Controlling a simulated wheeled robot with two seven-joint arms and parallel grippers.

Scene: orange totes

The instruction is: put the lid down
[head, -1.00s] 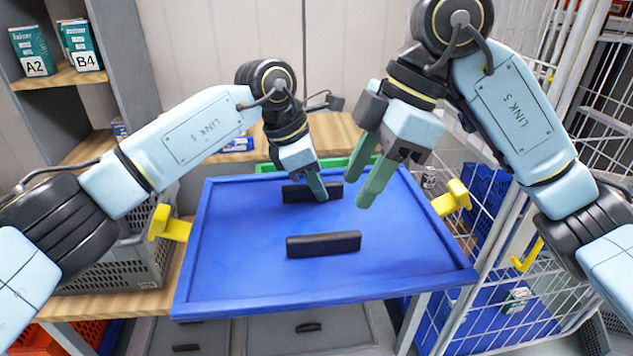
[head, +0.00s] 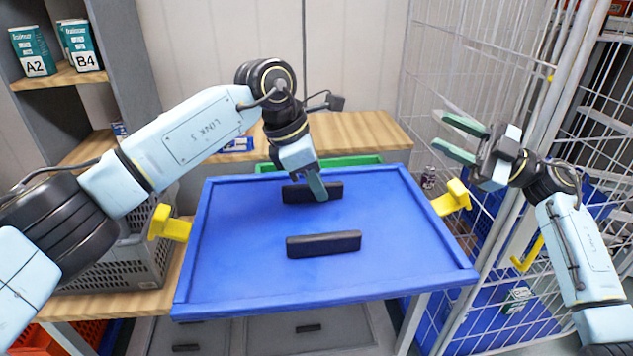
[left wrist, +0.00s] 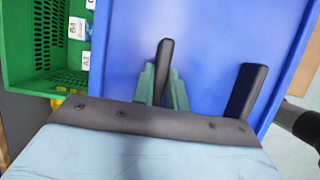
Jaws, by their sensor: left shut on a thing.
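The blue lid (head: 235,270) lies roughly level in the middle of the head view, with a far black handle (head: 293,194) and a near black handle (head: 323,244). My left gripper (head: 317,187) is shut on the far handle. In the left wrist view my left gripper's green fingers (left wrist: 163,88) stand on either side of that handle (left wrist: 164,52), and the near handle (left wrist: 246,88) is free. My right gripper (head: 448,136) is open and empty, off the lid to the right. What lies under the lid is hidden, so I cannot tell if it rests on something.
Yellow hook-shaped parts (head: 170,224) flank the lid on both sides. A green crate (head: 350,160) sits just behind it. A grey crate (head: 150,255) is at left. A white wire cage (head: 480,60) stands at right. Bare wooden tabletop (head: 375,135) shows behind.

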